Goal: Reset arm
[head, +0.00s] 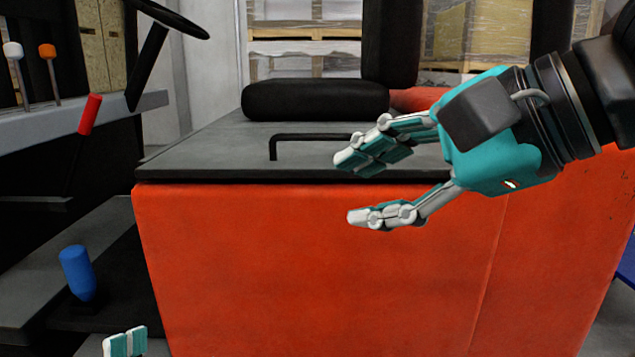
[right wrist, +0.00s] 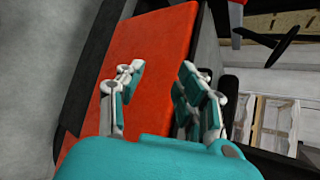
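My right gripper (head: 358,188) comes in from the right in the head view. It is teal with grey and white fingers. The fingers are spread apart with nothing between them. It hangs in front of the orange vehicle body (head: 320,260), near the grey top plate with its black handle (head: 305,137). In the right wrist view, the same gripper (right wrist: 155,85) shows its fingers apart, with the orange panel (right wrist: 150,60) beyond them. Of my left gripper (head: 125,342), only a teal and white finger part shows at the bottom edge; the rest is out of frame.
A black seat (head: 315,100) sits on the grey top plate. At the left are a steering wheel (head: 165,18), a red-handled lever (head: 88,115), white and orange knobs, and a blue-knobbed lever (head: 77,270). Pallet racks stand behind.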

